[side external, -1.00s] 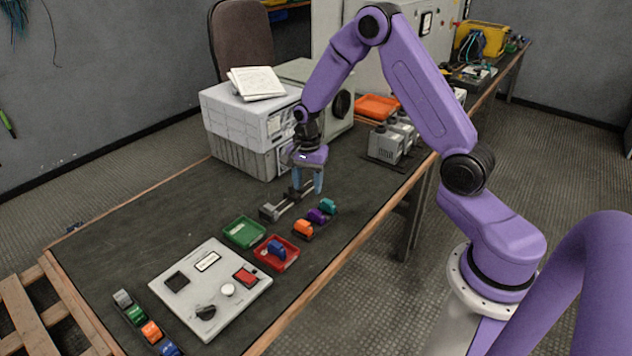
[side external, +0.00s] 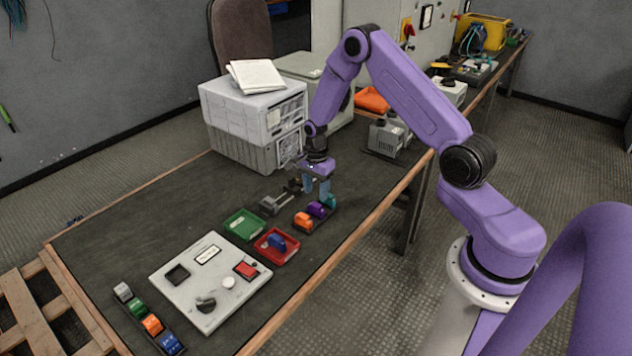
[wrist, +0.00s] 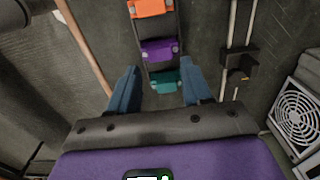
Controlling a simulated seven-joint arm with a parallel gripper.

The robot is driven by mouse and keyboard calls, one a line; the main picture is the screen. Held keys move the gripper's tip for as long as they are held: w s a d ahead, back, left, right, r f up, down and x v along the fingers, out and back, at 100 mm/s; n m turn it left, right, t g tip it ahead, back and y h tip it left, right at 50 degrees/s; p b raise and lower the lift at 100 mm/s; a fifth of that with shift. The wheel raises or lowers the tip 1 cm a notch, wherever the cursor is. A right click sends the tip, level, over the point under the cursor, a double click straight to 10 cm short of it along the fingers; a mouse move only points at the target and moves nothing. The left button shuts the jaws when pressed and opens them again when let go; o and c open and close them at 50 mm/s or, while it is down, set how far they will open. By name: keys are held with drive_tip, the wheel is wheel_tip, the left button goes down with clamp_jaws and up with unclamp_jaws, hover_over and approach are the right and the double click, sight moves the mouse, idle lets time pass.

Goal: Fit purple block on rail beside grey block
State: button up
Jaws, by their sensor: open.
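The purple block (side external: 317,209) sits in a dark rack between an orange block (side external: 303,219) and a teal block (side external: 329,200). It also shows in the wrist view (wrist: 159,50). My gripper (side external: 316,192) is open and empty, pointing down above the teal end of the rack. In the wrist view its fingers (wrist: 160,72) are spread, with the teal block (wrist: 165,82) between them in the picture and the purple block just beyond. The two-rod rail (side external: 281,200) lies left of the rack. A dark grey block (wrist: 238,66) sits across its rods in the wrist view.
A green tray (side external: 230,231) and a red tray (side external: 290,255) holding a blue block (side external: 277,242) lie nearer the camera. A grey fan-fitted unit (side external: 240,148) stands behind the rail.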

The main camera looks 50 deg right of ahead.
sight(316, 204)
drive_tip(key=shift+f, duration=2.1)
drive_tip(key=c, duration=0.8)
drive_tip(key=shift+o, duration=0.2)
drive_tip(key=shift+r, duration=3.5)
